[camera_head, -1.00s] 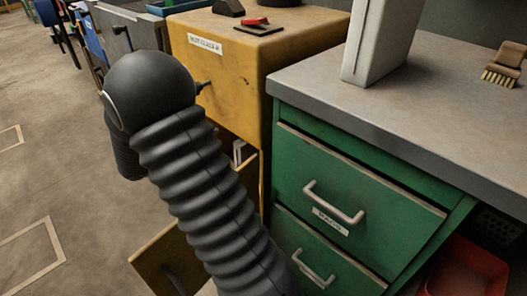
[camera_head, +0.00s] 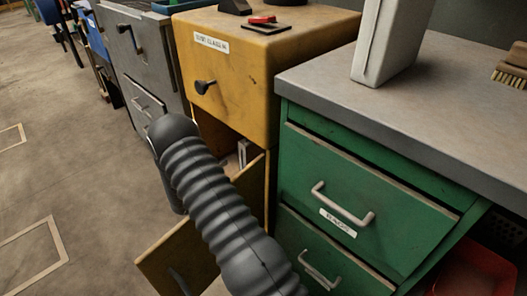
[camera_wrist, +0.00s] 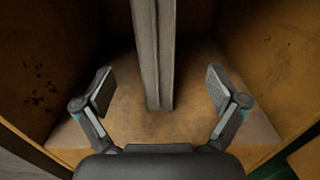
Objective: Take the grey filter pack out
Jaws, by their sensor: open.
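The grey filter pack (camera_wrist: 153,50) is a flat upright slab inside the yellow cabinet (camera_head: 252,65). In the wrist view its lower end is at the compartment floor, and its top runs out of the picture. A small pale part of what looks like the pack (camera_head: 243,152) shows through the cabinet opening in the head view. My gripper (camera_wrist: 158,80) is open, with one finger on each side of the pack and a gap on both sides. It does not visibly touch the pack. In the head view my gripper is hidden behind my dark ribbed arm.
The yellow cabinet's lower door (camera_head: 178,258) hangs open. A green drawer unit (camera_head: 340,190) with a grey top stands close on the right, a white case (camera_head: 388,45) on it. Grey drawers (camera_head: 135,65) stand behind left. The floor at left is clear.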

